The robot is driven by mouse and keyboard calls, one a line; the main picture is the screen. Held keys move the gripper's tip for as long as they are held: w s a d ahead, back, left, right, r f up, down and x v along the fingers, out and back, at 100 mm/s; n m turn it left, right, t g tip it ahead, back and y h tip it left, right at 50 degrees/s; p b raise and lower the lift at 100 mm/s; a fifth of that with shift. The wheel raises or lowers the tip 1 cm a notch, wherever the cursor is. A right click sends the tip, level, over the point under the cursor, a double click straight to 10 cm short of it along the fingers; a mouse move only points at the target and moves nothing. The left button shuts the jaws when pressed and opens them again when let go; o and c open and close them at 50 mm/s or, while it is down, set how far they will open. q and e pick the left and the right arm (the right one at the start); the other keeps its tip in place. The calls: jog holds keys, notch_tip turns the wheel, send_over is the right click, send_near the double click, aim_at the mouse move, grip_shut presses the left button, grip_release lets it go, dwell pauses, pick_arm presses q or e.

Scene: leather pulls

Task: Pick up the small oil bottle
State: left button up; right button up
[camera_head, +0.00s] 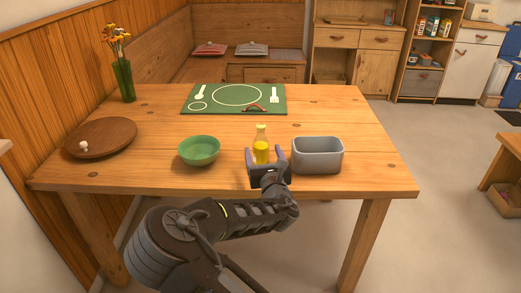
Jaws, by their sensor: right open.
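The small oil bottle (261,146) stands upright on the wooden table, between the green bowl and the grey bin. It is clear with yellow oil and a pale yellow cap. My right gripper (265,156) is at the table's front side, its two fingers open on either side of the bottle's lower part. The gripper body hides the bottle's base. I cannot tell whether the fingers touch the bottle. My left gripper is not in the picture.
A green bowl (199,150) stands to the left and a grey bin (318,155) close to the right. Behind lies a green place mat (207,92). A round wooden board (101,137) and a green vase (125,82) are at the left. The table's right end (370,140) is clear.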

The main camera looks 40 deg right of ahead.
aim_at(259, 139)
jog(key=shift+x, duration=1.2)
jog(key=shift+x, duration=2.6)
jog(key=shift+r, duration=0.1)
jog(key=shift+c, duration=0.5)
grip_shut()
